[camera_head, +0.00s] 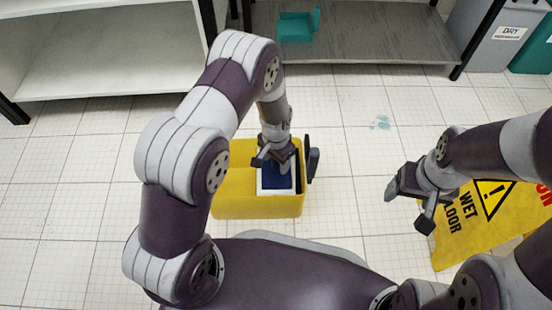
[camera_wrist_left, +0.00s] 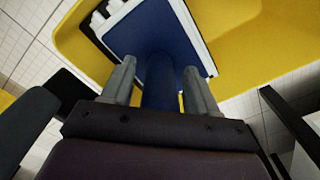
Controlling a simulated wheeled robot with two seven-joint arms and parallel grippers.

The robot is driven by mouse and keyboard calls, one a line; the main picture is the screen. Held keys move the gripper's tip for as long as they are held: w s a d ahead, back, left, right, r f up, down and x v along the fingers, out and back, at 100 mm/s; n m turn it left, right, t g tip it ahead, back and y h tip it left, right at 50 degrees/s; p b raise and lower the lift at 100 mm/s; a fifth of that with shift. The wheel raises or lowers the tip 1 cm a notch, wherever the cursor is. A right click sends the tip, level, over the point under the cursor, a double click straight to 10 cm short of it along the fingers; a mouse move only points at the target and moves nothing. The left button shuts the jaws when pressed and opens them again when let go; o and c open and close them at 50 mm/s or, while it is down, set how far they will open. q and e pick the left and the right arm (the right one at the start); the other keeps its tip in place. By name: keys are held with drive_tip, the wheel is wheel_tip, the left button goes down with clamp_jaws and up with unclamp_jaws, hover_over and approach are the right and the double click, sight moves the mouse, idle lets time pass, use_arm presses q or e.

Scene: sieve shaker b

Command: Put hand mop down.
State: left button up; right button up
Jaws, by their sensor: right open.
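The hand mop (camera_head: 277,183) has a blue top and a white edge, and it sits at the right side of the yellow bucket (camera_head: 232,200). My left gripper (camera_head: 277,160) is over the bucket. The blue mop plate (camera_wrist_left: 150,35) shows beyond the fingers, inside the bucket. I cannot tell whether the mop rests on the bucket's bottom. My right gripper (camera_head: 408,204) is open and empty, over the floor at the right.
A black wringer or handle part (camera_head: 312,162) stands at the bucket's right edge. A yellow wet-floor sign (camera_head: 490,215) lies at the right. A teal dustpan (camera_head: 297,27) is on the back shelf. A bluish spill (camera_head: 381,123) marks the tiles. The floor between is clear.

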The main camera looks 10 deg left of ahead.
use_arm(q)
drive_tip(key=shift+r, duration=0.1)
wheel_tip(320, 180, up, 11)
drive_tip(key=p, duration=0.8)
drive_tip(key=shift+r, duration=0.2)
drive_tip(key=s+a+r+n, duration=0.2)
drive_tip(key=s+a+r, duration=0.1)
drive_tip(key=s+r, duration=0.4)
drive_tip(key=s+a+r+n+t, duration=0.1)
drive_tip(key=s+a+r+n, duration=0.1)
drive_tip(key=s+r, duration=0.4)
wheel_tip(320, 180, up, 5)
drive_tip(key=shift+s+a+r+n, duration=0.15)
drive_tip(key=shift+s+a+n, duration=0.25)
drive_tip(key=shift+n, duration=0.4)
